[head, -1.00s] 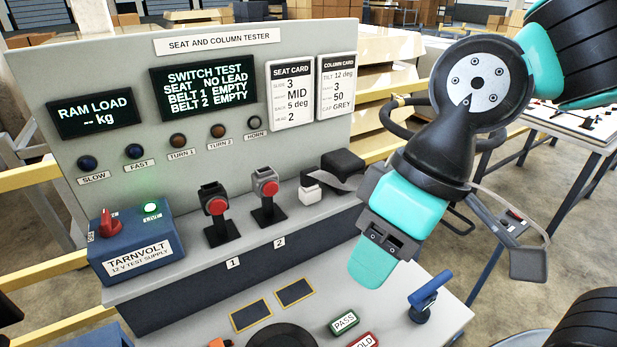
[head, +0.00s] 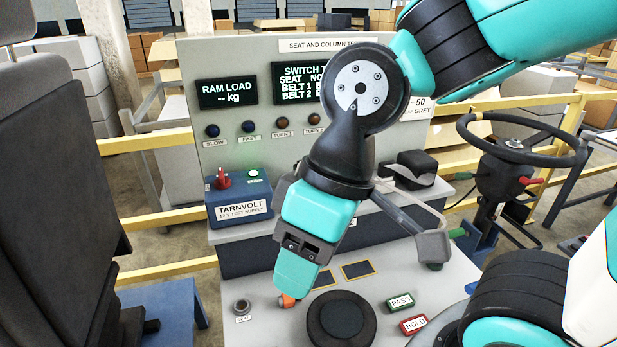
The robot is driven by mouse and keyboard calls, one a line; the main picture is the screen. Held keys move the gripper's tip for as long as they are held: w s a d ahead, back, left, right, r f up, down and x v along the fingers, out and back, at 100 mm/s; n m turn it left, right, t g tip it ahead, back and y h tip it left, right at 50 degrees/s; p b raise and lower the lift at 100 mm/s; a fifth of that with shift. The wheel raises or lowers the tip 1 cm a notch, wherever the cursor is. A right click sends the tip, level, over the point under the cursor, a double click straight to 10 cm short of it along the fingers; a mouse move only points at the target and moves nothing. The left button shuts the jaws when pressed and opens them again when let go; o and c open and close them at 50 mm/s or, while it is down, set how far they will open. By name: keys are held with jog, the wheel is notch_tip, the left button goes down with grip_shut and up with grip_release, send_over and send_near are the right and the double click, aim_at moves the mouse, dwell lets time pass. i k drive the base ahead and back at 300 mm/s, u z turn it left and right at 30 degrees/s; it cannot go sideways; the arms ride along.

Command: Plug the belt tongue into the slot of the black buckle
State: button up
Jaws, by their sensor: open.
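My gripper (head: 292,275), with teal fingers, points down over the left part of the grey console shelf (head: 455,285). Its fingers overlap a small orange piece (head: 287,300) in the picture; I cannot tell whether they touch it. I see nothing held in the open jaws. The black buckle and its slot are hidden behind my arm. A grey strap (head: 408,178) shows behind my wrist, beside a black block (head: 418,160) on the upper ledge. I cannot make out the belt tongue.
A blue supply box (head: 239,198) stands left on the ledge below the display panel (head: 228,92). A round black disc (head: 341,318) and green PASS (head: 400,302) and red HOLD (head: 414,324) buttons are near the gripper. A dark seat (head: 55,170) is left; a steering wheel (head: 520,145) is right.

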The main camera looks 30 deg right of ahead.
aim_at(383, 172)
jog(key=u, duration=1.75)
jog(key=k, duration=1)
jog(key=z, duration=1.4)
jog(key=i, duration=0.5)
